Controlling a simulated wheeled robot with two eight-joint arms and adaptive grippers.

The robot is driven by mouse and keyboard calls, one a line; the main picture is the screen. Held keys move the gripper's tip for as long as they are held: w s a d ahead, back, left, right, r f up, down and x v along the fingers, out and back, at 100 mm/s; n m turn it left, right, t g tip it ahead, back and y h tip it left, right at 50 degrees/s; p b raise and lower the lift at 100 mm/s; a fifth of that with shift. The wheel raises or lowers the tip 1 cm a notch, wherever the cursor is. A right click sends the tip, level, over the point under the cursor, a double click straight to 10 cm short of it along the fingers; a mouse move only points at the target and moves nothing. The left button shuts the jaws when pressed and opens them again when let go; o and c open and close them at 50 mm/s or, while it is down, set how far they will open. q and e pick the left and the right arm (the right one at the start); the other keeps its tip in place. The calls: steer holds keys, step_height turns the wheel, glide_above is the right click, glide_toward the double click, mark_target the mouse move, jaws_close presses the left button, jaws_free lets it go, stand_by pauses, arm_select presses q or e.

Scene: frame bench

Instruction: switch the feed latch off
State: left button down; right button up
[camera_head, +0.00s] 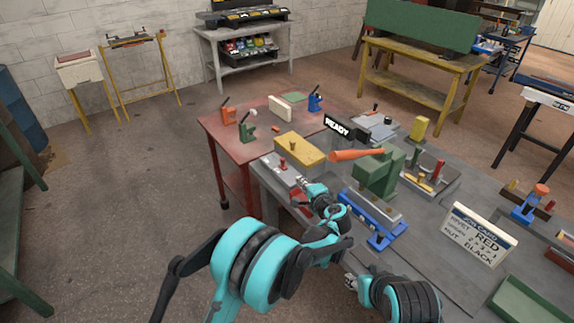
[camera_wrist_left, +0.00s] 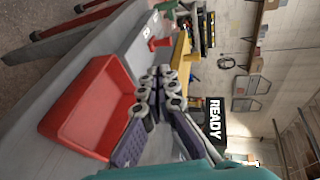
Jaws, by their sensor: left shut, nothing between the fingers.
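A small red upright knob (camera_head: 283,163) stands on a light grey plate (camera_head: 272,170) at the bench's left end; it looks like the feed latch, but no label is readable. The knob also shows in the left wrist view (camera_wrist_left: 159,44), beyond my fingertips. My left gripper (camera_head: 301,184) is shut and empty, just in front of the plate and apart from the knob. In the left wrist view its fingers (camera_wrist_left: 160,82) meet beside a red bin. My right gripper (camera_head: 350,282) is low at the bench's front edge; its fingers are too small to judge.
The red bin (camera_wrist_left: 88,108) lies close to my left fingers. A yellow block (camera_head: 300,149), a green machine with an orange handle (camera_head: 377,174), a blue fixture (camera_head: 372,220) and a READY sign (camera_head: 337,128) crowd the bench nearby. A red table (camera_head: 233,150) stands behind.

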arm_select(q)
steer(key=shift+w, duration=0.1)
steer(key=b, duration=0.3)
glide_toward(284, 162)
steer(key=x, duration=0.5)
steer(key=shift+f, duration=0.35)
steer(key=shift+w+a+r+b, duration=0.1)
steer(key=shift+w+a+b, duration=0.2)
steer(key=shift+w, duration=0.35)
steer(key=w+a, duration=0.1)
steer(key=w, duration=0.1)
steer(key=w+a, duration=0.4)
steer(key=w, duration=0.1)
steer(key=shift+s, duration=0.1)
